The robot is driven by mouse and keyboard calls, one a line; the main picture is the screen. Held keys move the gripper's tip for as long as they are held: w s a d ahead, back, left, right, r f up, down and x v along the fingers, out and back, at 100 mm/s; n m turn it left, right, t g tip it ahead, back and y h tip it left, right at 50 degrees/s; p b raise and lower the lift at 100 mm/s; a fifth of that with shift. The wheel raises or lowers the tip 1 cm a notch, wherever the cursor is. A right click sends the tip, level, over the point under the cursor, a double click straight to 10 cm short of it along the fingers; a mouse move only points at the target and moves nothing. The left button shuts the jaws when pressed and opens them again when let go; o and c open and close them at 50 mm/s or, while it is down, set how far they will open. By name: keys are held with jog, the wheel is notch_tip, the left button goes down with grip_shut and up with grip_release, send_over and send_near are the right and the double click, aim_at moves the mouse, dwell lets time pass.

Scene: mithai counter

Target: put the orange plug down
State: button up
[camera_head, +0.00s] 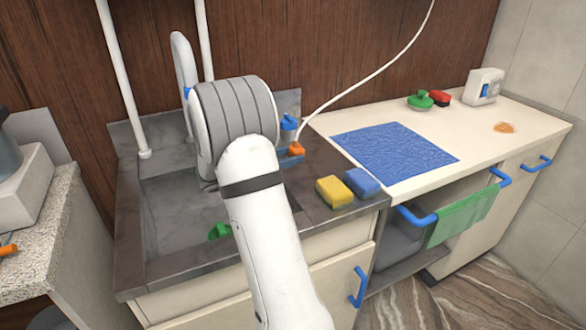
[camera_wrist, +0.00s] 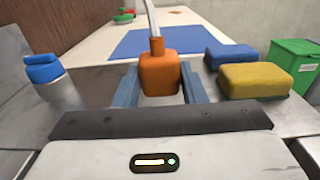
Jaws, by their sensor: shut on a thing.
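The orange plug (camera_wrist: 160,73) is held between the two blue-grey fingers of my gripper (camera_wrist: 159,88), at the middle of the wrist view. A white cable runs up from the top of the plug. In the head view the orange plug (camera_head: 297,148) shows just right of my arm's wrist, over the dark sink surround near the back. One finger of my gripper (camera_head: 291,158) shows beside it; the rest is hidden behind my arm. I cannot tell whether the plug touches the surface below.
A blue-capped bottle (camera_head: 288,127) stands close behind the plug. Yellow (camera_head: 334,192) and blue (camera_head: 362,183) sponges lie at the front right of the surround. A blue mat (camera_head: 395,150) lies bare on the pale counter. The sink basin (camera_head: 180,215) is left.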

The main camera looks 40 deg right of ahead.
aim_at(291, 174)
jog(key=shift+s+d+f, duration=0.1)
jog(key=shift+s+f, duration=0.05)
jog(key=shift+f, duration=1.6)
jog(key=shift+f, duration=0.1)
jog(key=o, duration=1.3)
